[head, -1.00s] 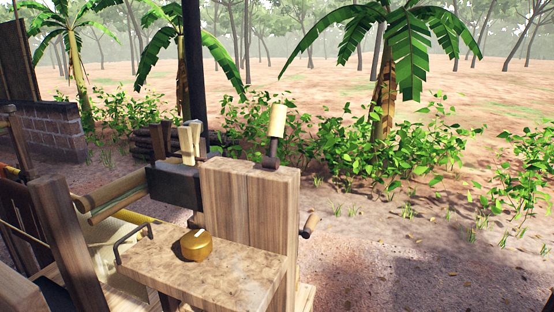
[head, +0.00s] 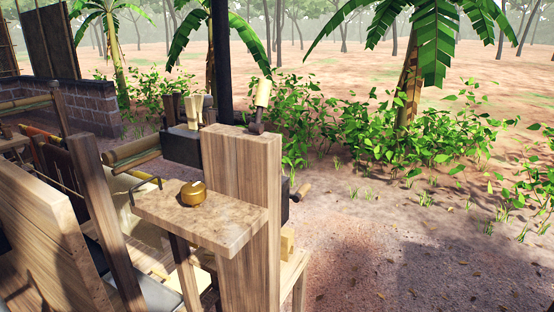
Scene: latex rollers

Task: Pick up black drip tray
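I cannot make out a black drip tray for certain. A dark, flat piece (head: 95,250) shows partly between the wooden parts at the lower left; the wood hides most of it, and I cannot tell what it is. A grey, tray-like surface (head: 160,291) lies low at the bottom edge, cut off by the frame. Neither of my grippers is in view.
A wooden roller machine (head: 240,220) stands in the middle, with a side shelf (head: 225,218) bearing a brass pot (head: 193,194). A black box (head: 181,147) with wooden-handled tools is behind. Wooden frames crowd the left. Bare ground (head: 400,250) lies open at right.

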